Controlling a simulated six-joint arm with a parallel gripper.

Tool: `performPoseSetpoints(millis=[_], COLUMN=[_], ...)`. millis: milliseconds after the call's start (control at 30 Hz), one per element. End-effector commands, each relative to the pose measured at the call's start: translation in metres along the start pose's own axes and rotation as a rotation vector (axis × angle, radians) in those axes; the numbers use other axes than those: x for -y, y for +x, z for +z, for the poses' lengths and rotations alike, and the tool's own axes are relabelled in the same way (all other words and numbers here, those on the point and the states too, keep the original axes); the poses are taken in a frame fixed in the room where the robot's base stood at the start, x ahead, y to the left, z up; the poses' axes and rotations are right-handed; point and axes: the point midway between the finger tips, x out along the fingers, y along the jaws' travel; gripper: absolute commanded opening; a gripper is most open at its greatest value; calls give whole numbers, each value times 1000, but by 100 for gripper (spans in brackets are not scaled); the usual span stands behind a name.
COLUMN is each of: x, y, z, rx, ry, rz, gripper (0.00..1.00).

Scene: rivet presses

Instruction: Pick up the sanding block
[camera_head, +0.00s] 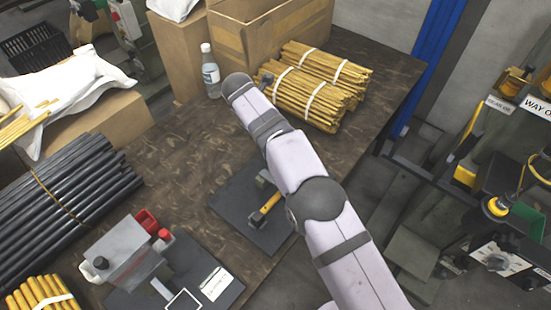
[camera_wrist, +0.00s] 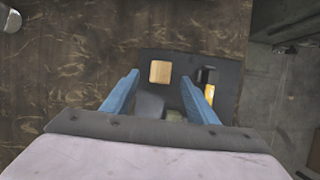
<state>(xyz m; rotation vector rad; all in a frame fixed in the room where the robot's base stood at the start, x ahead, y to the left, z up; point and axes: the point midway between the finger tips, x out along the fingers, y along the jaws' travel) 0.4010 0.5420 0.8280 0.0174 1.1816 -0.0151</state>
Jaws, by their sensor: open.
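A small tan block (camera_wrist: 160,72), which looks like the sanding block, lies on a dark mat (camera_wrist: 228,75) in the wrist view. My gripper (camera_wrist: 159,78) is open, with its two blue fingers spread and nothing held. The block shows between the fingertips in the picture; I cannot tell the height above it. A hammer with a yellow handle (camera_wrist: 209,88) lies right of the block, beside the right fingertip. A dark grey object (camera_wrist: 150,104) lies below the block. In the head view, I cannot make out the block or my gripper.
In the head view, the hammer's yellow handle (camera_head: 265,208) shows on the mat (camera_head: 238,212). Bare brown tabletop (camera_head: 180,160) lies between.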

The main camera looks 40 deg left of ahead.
Motion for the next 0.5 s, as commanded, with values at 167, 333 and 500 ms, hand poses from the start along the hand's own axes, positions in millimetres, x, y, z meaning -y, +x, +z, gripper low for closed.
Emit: performPoseSetpoints(millis=[167,333,500], x=[-4,-4,-3], y=[1,8,20], z=[-5,-5,-5], rx=[4,4,3], ry=[-24,-23,-23], rz=[1,1,1], gripper=[53,53,53])
